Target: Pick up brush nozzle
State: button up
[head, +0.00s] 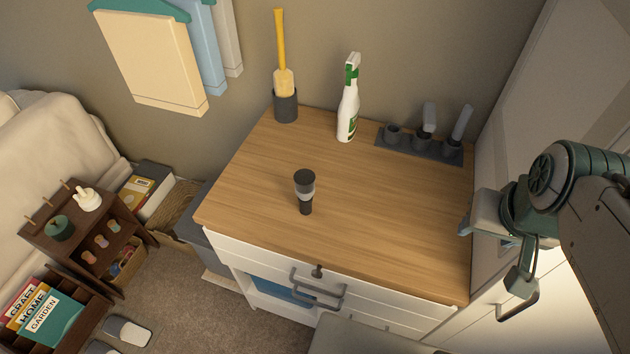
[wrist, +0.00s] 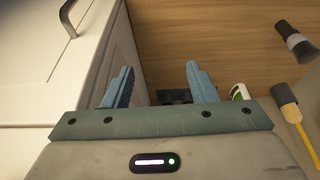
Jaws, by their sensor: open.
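A dark holder (head: 418,149) with attachments stands at the back right. A white spray bottle (head: 347,108) and a yellow-handled brush in a grey cup (head: 286,105) stand along the back. A tall white cabinet (head: 530,120) rises on the right. The wood around the nozzle is clear.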

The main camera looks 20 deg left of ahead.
aim_at(304, 179)
jog(key=z, duration=0.05)
jog(key=k, duration=0.5)
jog(key=z, duration=2.35)
jog(key=k, duration=1.7)
jog(key=u, duration=2.3)
jog(key=i, duration=1)
jog(key=u, duration=0.05)
